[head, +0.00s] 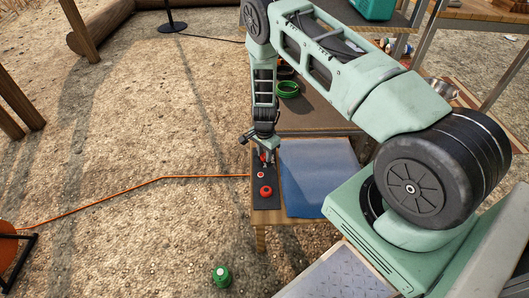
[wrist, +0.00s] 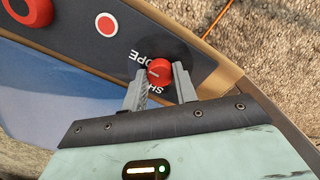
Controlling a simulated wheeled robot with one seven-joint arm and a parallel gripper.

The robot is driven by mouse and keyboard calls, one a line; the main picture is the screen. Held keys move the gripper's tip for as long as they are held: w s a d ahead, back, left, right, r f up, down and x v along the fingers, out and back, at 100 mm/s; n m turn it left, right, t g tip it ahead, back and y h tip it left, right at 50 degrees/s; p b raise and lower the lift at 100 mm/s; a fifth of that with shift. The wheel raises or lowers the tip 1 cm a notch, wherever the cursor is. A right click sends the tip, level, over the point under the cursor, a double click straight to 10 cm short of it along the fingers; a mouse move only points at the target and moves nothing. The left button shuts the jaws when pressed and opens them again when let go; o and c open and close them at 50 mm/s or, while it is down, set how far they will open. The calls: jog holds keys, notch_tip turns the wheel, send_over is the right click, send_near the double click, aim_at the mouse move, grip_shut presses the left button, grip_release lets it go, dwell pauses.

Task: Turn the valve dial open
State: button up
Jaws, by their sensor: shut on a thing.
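The valve dial is a small red knob (wrist: 159,72) with a pale pointer line, on a dark panel (wrist: 150,30) lettered "OPE…" and "SH…"; the rest of the lettering is hidden. My gripper (wrist: 160,80) has one finger on each side of the dial and is shut on it in the wrist view. In the head view my gripper (head: 262,155) reaches down to the far end of the dark panel (head: 267,202), where the red dial (head: 264,157) is partly hidden by the fingers.
A larger red knob (head: 265,191) and a red-and-white round button (head: 261,175) sit nearer on the panel. A blue mat (head: 315,175) lies right of it. A green ring (head: 288,89) lies behind.

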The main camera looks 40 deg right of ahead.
dwell(0.5)
jog(key=o, duration=1)
jog(key=shift+c, duration=0.2)
jog(key=shift+r, duration=0.1)
notch_tip(320, 180, up, 17)
jog(key=p, duration=0.4)
jog(key=shift+p, duration=0.3)
jog(key=shift+r, duration=0.1)
